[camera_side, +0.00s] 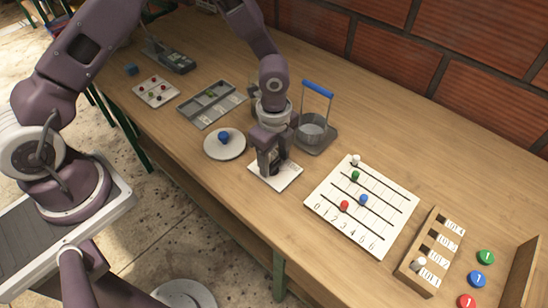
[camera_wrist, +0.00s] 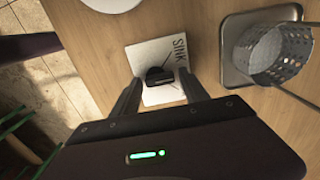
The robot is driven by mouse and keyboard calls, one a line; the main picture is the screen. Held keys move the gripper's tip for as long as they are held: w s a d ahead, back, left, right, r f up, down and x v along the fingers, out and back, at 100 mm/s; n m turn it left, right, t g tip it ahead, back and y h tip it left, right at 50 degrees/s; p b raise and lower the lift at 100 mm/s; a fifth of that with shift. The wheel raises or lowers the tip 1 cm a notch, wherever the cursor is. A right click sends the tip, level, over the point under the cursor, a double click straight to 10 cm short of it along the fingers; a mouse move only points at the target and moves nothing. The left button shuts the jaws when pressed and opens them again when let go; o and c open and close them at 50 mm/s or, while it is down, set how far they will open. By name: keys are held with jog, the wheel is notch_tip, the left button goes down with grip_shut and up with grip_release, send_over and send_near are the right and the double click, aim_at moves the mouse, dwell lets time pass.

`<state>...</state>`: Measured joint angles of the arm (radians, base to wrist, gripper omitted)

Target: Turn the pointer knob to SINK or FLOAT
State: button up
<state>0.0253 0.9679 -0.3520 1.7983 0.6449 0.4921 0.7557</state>
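A black pointer knob (camera_wrist: 160,77) sits on a white square plate (camera_wrist: 152,55) in the wrist view. The word SINK is printed at the plate's upper right edge; I cannot see the word FLOAT. In the side view the plate (camera_side: 288,179) lies on the table below my gripper, and the knob is mostly hidden by the fingers. My gripper (camera_side: 270,163) points down over the plate. In the wrist view its two fingers (camera_wrist: 160,88) are apart, one on each side of the knob, with gaps between them and it.
A grey tray with a mesh basket (camera_side: 312,130) and blue-handled frame stands close to the right of the knob plate. A round white disc with a blue knob (camera_side: 224,142) is to the left. A numbered slider board (camera_side: 388,225) and a wooden slot box (camera_side: 410,262) stand further right.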

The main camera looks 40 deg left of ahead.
grip_shut()
jog(key=shift+n, duration=0.4)
jog(key=n, duration=0.3)
jog(key=shift+a+n, duration=0.1)
jog(key=shift+n, duration=0.3)
jog(key=n, duration=0.4)
jog(key=shift+s+a+n, duration=0.1)
jog(key=shift+n, duration=0.6)
jog(key=shift+o, duration=1.7)
grip_release()
